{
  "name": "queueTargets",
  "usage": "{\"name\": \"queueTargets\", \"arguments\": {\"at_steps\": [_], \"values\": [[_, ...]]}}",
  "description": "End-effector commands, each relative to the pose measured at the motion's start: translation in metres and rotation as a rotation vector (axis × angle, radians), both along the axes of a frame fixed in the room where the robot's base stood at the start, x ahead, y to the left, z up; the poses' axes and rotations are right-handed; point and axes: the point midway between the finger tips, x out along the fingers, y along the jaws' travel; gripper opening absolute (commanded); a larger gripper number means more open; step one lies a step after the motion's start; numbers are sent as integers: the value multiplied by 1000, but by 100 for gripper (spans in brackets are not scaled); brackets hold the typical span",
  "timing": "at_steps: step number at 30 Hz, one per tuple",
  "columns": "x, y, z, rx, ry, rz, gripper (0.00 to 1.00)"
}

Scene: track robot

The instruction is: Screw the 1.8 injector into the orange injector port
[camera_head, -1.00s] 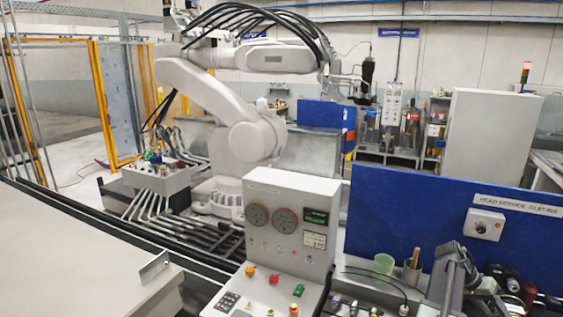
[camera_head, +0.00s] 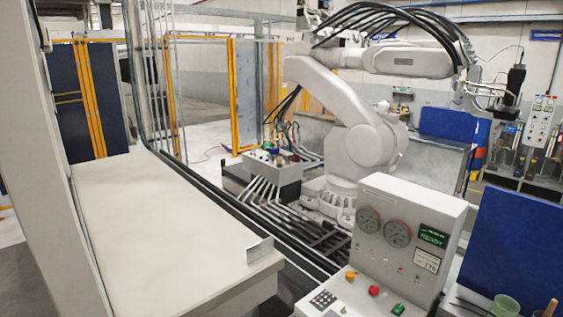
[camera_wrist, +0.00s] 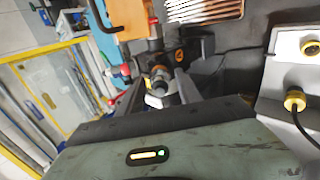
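My gripper (camera_wrist: 160,72) shows in the wrist view only, its two grey fingers reaching up from the housing and closing in on a dark cylindrical part with a brassy collar, which looks like the injector (camera_wrist: 158,82). A small white patch shows beside it; I cannot read any marking. The fingertips' contact is partly hidden. An orange ring (camera_wrist: 182,57) sits on a dark block just beyond the gripper; I cannot tell whether it is the orange port. In the head view a grey box with small coloured fittings (camera_head: 272,170) stands left of the big robot's base.
A large grey robot arm (camera_head: 365,150) stands mid-scene. A control console with gauges (camera_head: 405,235) is front right, beside a blue panel (camera_head: 515,240). A long pale bench (camera_head: 165,220) fills the left foreground. A black cable from a yellow connector (camera_wrist: 294,101) shows in the wrist view.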

Motion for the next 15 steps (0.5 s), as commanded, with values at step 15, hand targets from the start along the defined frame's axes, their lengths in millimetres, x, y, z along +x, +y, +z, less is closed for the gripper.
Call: {"name": "queueTargets", "arguments": {"at_steps": [15], "values": [[0,0,0,-1,0,-1,0]]}}
